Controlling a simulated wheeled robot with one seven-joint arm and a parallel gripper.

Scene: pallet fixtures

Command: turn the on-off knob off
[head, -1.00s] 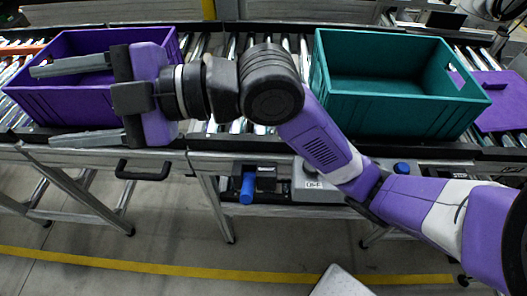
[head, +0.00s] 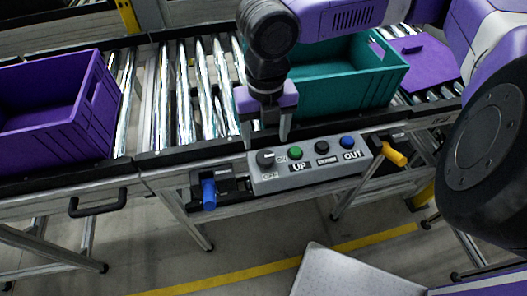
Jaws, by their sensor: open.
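A grey control box (head: 312,173) is fixed at the front edge of the conveyor. The on-off knob (head: 265,158) is a round dark knob at the left end of its top, with ON and OFF labels beside it. My gripper (head: 265,137) points down with its two fingers apart and empty. In the picture its fingertips lie just above and behind the knob, one to each side. I cannot tell the exact height of the fingers over the knob.
Right of the knob sit a green UP button (head: 296,152), a black button (head: 322,147) and a blue OUT button (head: 347,142). A blue handle (head: 208,194) and a yellow handle (head: 394,155) flank the box. A purple crate (head: 60,125) and a teal crate (head: 350,75) stand on the rollers.

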